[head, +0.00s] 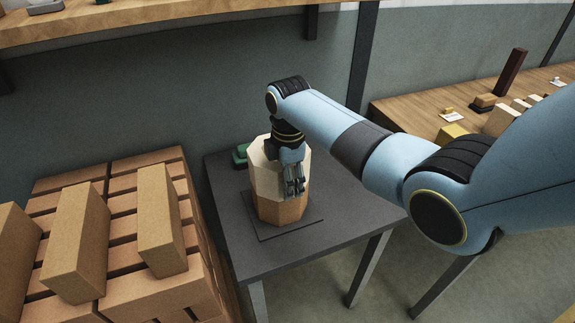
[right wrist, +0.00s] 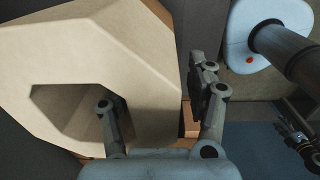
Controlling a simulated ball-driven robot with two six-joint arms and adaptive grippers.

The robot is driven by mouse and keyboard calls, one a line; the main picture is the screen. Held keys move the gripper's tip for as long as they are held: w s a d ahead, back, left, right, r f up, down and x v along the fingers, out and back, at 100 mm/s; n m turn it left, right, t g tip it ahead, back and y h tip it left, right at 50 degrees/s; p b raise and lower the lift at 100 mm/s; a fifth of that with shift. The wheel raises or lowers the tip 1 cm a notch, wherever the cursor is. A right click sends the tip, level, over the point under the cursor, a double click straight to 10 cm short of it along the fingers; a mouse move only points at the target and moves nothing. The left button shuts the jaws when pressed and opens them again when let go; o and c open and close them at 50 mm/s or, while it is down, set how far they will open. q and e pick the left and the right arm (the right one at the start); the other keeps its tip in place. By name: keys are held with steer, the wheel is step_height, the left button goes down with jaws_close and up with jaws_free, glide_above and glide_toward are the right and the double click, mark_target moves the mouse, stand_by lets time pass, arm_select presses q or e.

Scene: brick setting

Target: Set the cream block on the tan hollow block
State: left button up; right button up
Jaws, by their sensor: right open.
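The cream block (head: 262,172) is faceted and pale, and sits on top of the tan hollow block (head: 283,212) on a small dark table. In the right wrist view the cream block (right wrist: 135,60) fills the left side, with a dark opening in it. A strip of the tan block (right wrist: 190,122) shows past it. My right gripper (head: 294,186) is at the cream block. Its fingers (right wrist: 155,92) are open, one in the opening and one outside the wall. A dark jointed part at the right edge may be my left gripper (right wrist: 298,135).
The dark table (head: 340,231) has a thin plate (head: 265,237) under the blocks and a small green object (head: 240,155) behind. Stacked bricks (head: 140,230) stand at the left. A wooden bench (head: 420,108) with small objects is at the right. A shelf (head: 150,14) hangs above.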

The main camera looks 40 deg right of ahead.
steer(key=r, duration=1.2)
steer(key=shift+s+r, duration=0.2)
steer(key=shift+r, duration=0.2)
